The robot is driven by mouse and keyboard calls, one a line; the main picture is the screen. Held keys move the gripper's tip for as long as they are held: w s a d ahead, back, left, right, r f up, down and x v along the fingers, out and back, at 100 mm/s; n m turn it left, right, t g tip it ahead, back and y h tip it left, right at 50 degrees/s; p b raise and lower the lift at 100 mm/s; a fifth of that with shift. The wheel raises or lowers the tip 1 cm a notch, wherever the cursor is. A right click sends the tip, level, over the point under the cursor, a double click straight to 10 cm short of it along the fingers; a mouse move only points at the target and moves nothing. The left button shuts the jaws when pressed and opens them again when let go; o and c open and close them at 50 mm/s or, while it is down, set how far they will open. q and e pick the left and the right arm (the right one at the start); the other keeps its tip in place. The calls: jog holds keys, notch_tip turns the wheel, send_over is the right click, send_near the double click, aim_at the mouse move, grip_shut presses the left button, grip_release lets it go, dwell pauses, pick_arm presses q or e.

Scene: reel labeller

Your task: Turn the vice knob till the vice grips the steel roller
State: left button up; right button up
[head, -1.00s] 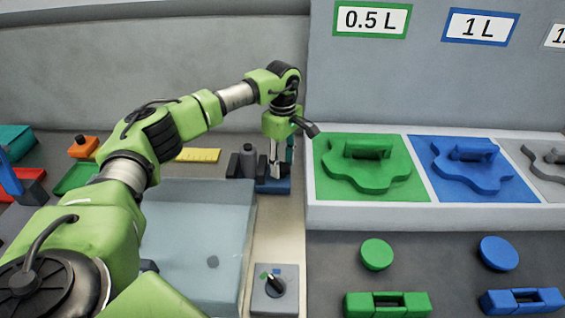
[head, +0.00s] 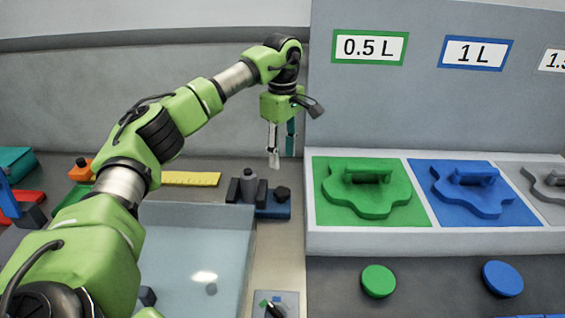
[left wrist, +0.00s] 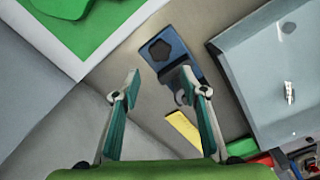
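The vice (head: 272,212) has a blue base and dark jaws and stands beyond the pale tray. The grey steel roller (head: 249,188) stands upright at its left end, between the dark jaws. I cannot tell whether they touch it tightly. The black vice knob (head: 283,192) is on the right part of the base. My left gripper (head: 281,150) is open and empty, raised above the vice. In the left wrist view the knob (left wrist: 160,50) shows ahead of the spread fingertips, and the roller (left wrist: 181,97) is partly hidden by a finger. My right gripper is not in view.
A pale tray (head: 250,245) lies in front of the vice. A raised platform (head: 420,241) with green, blue and grey pads is to the right. A yellow strip (head: 185,178) lies to the left. A dial box (head: 292,303) sits nearer. Air around my gripper is free.

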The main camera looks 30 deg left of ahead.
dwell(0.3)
pick_arm(q)
jog(key=n+t+p, duration=0.4)
jog(key=n, duration=1.2)
send_near(282, 191)
jog(key=shift+t+h, duration=0.3)
jog(key=shift+h, duration=0.1)
jog(key=p+x, duration=0.1)
jog(key=x, duration=0.4)
jog(key=p+x, duration=0.1)
jog(key=x, duration=0.2)
jog(key=shift+s+a+f+p, duration=0.2)
jog(key=shift+a+f+p, duration=0.1)
jog(key=shift+a, duration=0.05)
jog(key=c, duration=0.8)
